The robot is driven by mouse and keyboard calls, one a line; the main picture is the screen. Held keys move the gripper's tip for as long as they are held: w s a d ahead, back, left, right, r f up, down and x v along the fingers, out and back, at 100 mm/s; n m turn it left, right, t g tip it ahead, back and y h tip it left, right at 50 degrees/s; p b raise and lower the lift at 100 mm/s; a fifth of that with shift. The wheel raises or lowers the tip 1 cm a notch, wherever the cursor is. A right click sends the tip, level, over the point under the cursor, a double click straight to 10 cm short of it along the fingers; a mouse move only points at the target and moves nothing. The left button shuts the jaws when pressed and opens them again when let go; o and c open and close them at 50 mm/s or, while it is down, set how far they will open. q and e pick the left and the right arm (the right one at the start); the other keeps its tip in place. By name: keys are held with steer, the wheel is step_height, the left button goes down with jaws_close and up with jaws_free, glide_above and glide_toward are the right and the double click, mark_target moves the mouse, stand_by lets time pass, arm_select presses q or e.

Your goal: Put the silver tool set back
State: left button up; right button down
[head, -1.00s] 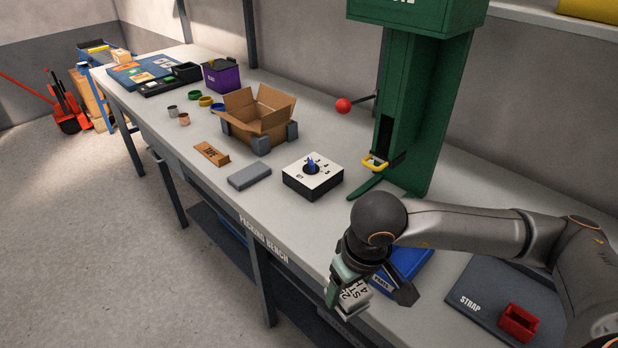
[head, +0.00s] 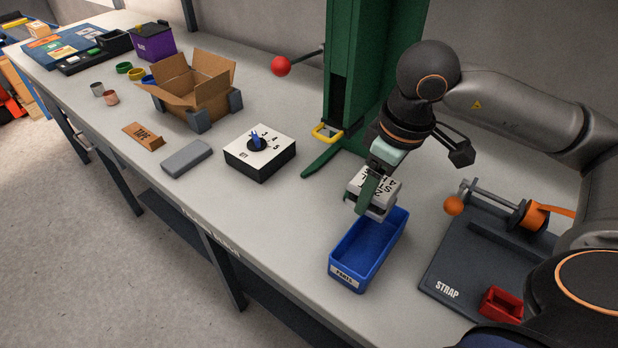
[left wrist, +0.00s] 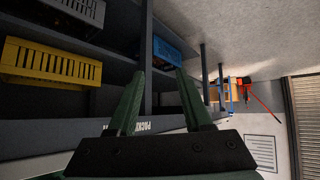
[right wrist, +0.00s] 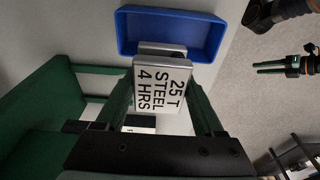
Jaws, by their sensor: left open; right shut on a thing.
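The silver tool set (head: 377,184), a pale block with black lettering, is held by my right gripper (head: 375,190) above the far end of the blue bin (head: 345,272). In the right wrist view its face (right wrist: 161,90) reads "25 T STEEL 4 HRS", and it sits between the green fingers. A second grey-silver part (right wrist: 162,48) shows just beyond it, over or in the bin; I cannot tell whether they are joined. The bin looks otherwise empty. My left gripper (left wrist: 160,90) is open and empty in the left wrist view, near shelving under the bench.
A dark strap board (head: 445,275) with a red holder (head: 503,304) lies to the right. The dial box (head: 260,153), grey block (head: 186,158) and open carton (head: 195,95) are left.

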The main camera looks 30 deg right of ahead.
steer(key=w+f, duration=0.2)
steer(key=w, duration=0.3)
glide_above(325, 207)
steer(key=s, duration=0.1)
steer(key=f, duration=0.2)
steer(key=f+p, duration=0.1)
steer(key=f, duration=0.2)
steer(key=shift+s+d+f, duration=0.15)
steer(key=shift+s+d, duration=0.05)
steer(key=shift+w+a+f, duration=0.1)
steer(key=shift+w+f, duration=0.2)
steer(key=shift+f, duration=0.15)
steer(key=shift+w+f, duration=0.15)
steer(key=shift+f, duration=1.45)
steer(key=shift+f, duration=0.2)
jaws_free()
